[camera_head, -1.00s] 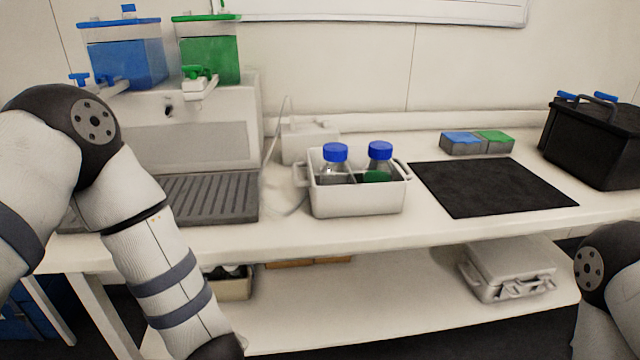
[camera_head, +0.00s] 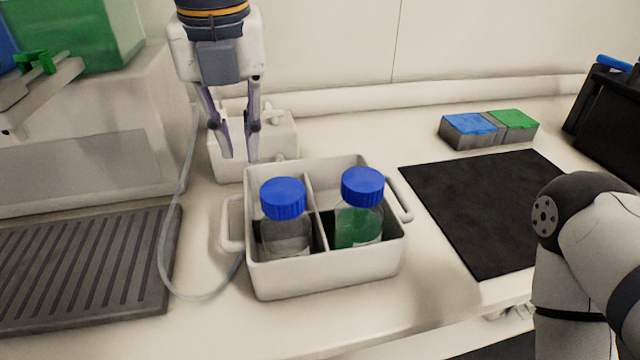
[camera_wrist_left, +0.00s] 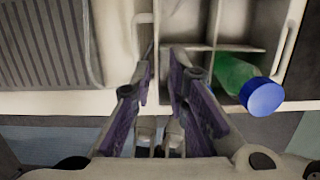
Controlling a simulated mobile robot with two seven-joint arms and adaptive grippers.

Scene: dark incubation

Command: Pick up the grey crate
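The light grey crate (camera_head: 325,278) stands on the bench with a loop handle (camera_head: 232,225) on its left side and another (camera_head: 400,200) on its right. A divider splits it. A clear blue-capped bottle (camera_head: 285,215) stands in the left compartment, and a green blue-capped bottle (camera_head: 358,225) in the right one. My left gripper (camera_head: 240,155) points down, open and empty, near the crate's back left corner in the head view. In the left wrist view its fingers (camera_wrist_left: 164,55) are apart near the crate's left side. My right gripper is out of view.
A white device (camera_head: 225,160) with a tube stands behind the crate. A grey ribbed tray (camera_head: 80,265) is at left. A black mat (camera_head: 485,205) lies at right, with blue-lidded (camera_head: 468,130) and green-lidded (camera_head: 514,122) boxes behind it. My right arm covers the mat's right side.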

